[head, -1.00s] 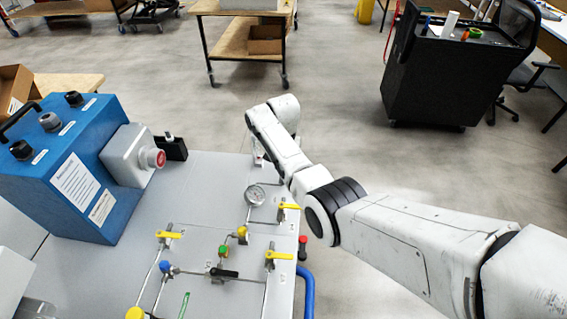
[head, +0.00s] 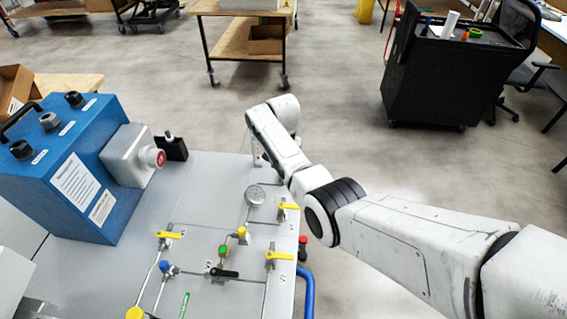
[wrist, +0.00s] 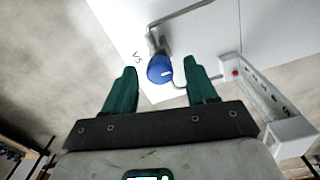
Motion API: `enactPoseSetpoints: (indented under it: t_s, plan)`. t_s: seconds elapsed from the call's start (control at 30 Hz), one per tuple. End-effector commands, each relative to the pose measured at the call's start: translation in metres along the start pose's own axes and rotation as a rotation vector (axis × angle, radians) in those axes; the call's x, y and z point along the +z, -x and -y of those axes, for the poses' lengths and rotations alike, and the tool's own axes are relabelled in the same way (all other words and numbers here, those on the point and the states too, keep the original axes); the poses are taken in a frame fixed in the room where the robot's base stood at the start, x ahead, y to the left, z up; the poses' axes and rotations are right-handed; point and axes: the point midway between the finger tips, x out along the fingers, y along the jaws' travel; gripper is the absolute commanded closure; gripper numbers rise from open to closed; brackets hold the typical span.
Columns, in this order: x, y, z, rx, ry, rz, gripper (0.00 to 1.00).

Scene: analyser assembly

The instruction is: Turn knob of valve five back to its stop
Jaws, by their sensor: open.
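The knob of valve five (wrist: 160,69) is round and blue with a white pointer mark. It sits on a metal valve body beside a printed "V5" label in the wrist view. My gripper (wrist: 160,66) is open, with one green finger on each side of the knob in the picture. Gaps show between the knob and both fingers. I cannot tell how far the fingertips reach down along the knob. In the head view my arm runs to the panel's far right corner and hides valve five and the gripper fingers.
The light grey panel (head: 205,195) carries a pressure gauge (head: 255,194), several yellow-handled valves, thin pipes and another blue knob (head: 165,267). A blue box (head: 65,165) stands at left.

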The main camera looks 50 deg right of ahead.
Motion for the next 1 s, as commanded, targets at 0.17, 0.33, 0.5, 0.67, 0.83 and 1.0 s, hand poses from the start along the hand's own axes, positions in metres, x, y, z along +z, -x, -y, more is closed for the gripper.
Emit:
enactPoseSetpoints:
  t_s: [0.17, 0.33, 0.5, 0.67, 0.83, 1.0]
  plan:
    - [0.0, 0.004, 0.0, 0.0, 0.001, 0.0, 0.43]
    - [0.0, 0.026, 0.001, -0.003, 0.0, -0.002, 0.43]
    - [-0.001, 0.059, 0.001, -0.004, 0.0, -0.003, 0.43]
    - [0.0, 0.086, 0.001, -0.002, 0.0, -0.002, 0.43]
    - [0.0, 0.103, 0.001, -0.001, 0.001, -0.001, 0.43]
    - [0.0, 0.108, 0.0, 0.0, 0.001, 0.0, 0.43]
